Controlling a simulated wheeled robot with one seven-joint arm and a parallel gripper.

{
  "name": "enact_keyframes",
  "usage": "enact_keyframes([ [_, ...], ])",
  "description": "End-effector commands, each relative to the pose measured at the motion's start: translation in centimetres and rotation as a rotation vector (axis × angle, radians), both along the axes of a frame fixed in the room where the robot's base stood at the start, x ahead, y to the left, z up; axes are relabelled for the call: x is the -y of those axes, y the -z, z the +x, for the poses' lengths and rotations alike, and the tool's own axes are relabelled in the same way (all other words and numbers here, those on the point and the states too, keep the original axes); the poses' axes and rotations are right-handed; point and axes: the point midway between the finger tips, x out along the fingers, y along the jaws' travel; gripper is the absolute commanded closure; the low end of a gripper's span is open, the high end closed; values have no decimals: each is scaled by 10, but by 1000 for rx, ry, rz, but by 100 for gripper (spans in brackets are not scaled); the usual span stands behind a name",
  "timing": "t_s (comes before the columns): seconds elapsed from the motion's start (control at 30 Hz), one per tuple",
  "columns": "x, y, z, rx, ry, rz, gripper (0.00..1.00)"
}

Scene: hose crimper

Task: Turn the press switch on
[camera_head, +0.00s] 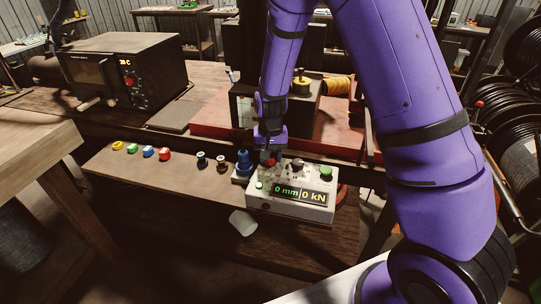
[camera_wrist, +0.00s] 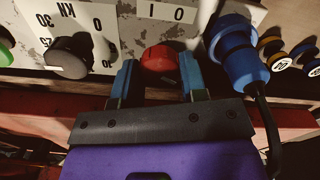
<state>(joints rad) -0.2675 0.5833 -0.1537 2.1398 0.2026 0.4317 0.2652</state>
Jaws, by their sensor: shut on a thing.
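The press control box (camera_head: 262,205) is a pale, worn panel whose display (camera_head: 300,193) reads 0 mm and 0 kN. Its red switch knob (camera_wrist: 160,62) lies between the two blue fingers of my gripper (camera_wrist: 160,78) in the wrist view, beside upside-down 0 and 1 marks on the panel. In the head view my gripper (camera_head: 269,152) comes down from above onto the red knob (camera_head: 267,161), which is partly hidden. My gripper is shut on this knob. The knob's exact angle is hard to read.
A black dial (camera_wrist: 68,58) with a kN scale sits beside the red knob, and a green button (camera_head: 325,173) is farther along the box. A blue plug (camera_wrist: 238,50) with a black cable stands close to one finger.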

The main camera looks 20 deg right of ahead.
Motion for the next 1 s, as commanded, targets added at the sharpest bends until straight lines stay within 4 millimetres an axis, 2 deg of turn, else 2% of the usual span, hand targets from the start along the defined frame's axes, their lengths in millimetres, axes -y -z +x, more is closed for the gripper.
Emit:
enact_keyframes([
  [0.43,0,0,0,1,274,0,84],
  [1.0,0,0,0,0,334,1,84],
])
